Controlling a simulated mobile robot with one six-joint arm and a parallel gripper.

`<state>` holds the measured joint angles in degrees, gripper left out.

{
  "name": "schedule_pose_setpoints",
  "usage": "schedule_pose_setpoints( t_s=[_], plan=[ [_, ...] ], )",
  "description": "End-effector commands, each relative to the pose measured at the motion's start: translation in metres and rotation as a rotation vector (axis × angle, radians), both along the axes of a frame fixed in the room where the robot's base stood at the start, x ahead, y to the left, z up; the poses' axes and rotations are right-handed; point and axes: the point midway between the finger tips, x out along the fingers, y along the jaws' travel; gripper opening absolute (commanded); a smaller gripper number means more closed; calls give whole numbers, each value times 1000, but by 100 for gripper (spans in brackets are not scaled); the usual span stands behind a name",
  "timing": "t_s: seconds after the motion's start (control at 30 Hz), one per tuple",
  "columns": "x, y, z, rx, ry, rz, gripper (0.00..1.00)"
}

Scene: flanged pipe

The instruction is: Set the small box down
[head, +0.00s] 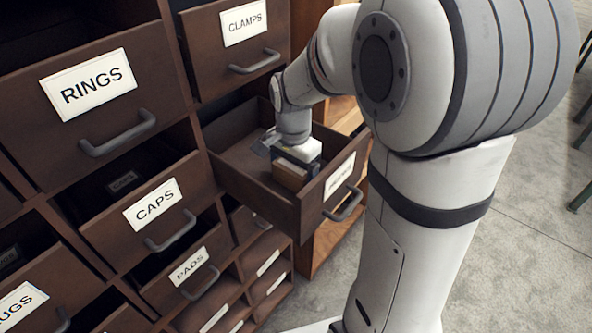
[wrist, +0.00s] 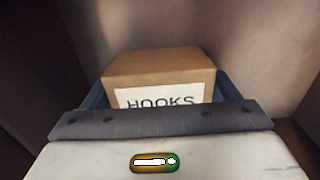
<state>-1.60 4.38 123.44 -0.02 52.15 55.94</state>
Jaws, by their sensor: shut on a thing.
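The small box (wrist: 160,68) is brown cardboard with a white label reading HOOKS in the wrist view. In the head view the box (head: 289,176) is low inside an open brown drawer (head: 226,181), near its front panel. My gripper (head: 297,161) reaches down into the drawer and is shut on the box. In the wrist view the blue fingers of my gripper (wrist: 160,100) show at both sides of the box. I cannot tell whether the box touches the drawer floor. The drawer's front label is too oblique to read.
The CLAMPS drawer (head: 219,60) is directly above the open drawer. RINGS (head: 60,111), CAPS (head: 115,222) and PADS (head: 167,290) drawers stand pulled out to the left. The drawer walls are close around my gripper. Grey floor (head: 535,215) is open at the right.

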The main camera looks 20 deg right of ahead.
Motion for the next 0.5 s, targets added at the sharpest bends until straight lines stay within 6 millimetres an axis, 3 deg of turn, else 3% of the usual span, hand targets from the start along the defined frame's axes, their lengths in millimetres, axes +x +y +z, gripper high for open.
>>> schedule_pose_setpoints(
  t_s=[0.13,0.17,0.37,0.5],
  plan=[
    [0,0,-4,1,-1,1,50],
    [0,0,-3,0,0,1,83],
    [0,0,-3,0,0,1,100],
    [0,1,-3,0,0,1,100]
  ],
)
